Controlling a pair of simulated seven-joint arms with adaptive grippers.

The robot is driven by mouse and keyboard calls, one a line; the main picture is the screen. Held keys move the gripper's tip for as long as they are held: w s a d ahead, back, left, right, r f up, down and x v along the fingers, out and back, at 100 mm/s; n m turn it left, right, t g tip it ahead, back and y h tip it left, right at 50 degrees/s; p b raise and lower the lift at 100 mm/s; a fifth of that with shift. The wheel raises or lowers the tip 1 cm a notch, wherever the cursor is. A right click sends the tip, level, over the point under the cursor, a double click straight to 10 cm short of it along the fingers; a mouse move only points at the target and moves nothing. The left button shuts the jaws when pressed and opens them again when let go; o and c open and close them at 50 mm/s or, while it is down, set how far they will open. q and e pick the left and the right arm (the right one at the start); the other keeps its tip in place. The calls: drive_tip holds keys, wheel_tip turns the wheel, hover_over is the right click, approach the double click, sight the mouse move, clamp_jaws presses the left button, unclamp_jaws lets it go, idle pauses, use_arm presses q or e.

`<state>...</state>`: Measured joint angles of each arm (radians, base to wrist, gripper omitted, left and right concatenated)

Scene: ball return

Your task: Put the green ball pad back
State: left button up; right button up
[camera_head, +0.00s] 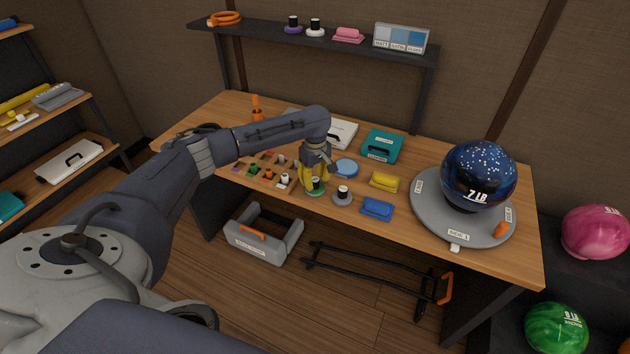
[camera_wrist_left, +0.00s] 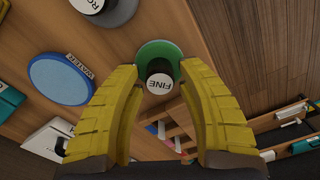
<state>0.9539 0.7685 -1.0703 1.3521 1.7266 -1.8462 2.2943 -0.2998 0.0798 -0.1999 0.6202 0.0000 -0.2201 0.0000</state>
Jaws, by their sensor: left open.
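The green ball pad (camera_head: 315,192) is a round green disc with a black knob whose white top reads "FINE". It lies on the wooden table near the front edge; it also shows in the left wrist view (camera_wrist_left: 155,50). My left gripper (camera_head: 314,181) is open over the pad, pointing down. In the left wrist view its yellow fingers (camera_wrist_left: 160,76) stand on either side of the knob, with visible gaps. Part of the pad is hidden by the fingers. A compartment tray (camera_head: 243,162) with several small knobbed pieces is left of the gripper. My right gripper is not in view.
A grey knobbed pad (camera_head: 342,199) sits close right of the green one. A shelf (camera_head: 350,46) above holds purple, white and pink pads. A ball (camera_head: 478,175) stands on the right.

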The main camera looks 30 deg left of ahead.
sight(315, 179)
use_arm(q)
wheel_tip(315, 179, up, 12)
idle(0.5)
drive_tip(key=shift+f, duration=0.1)
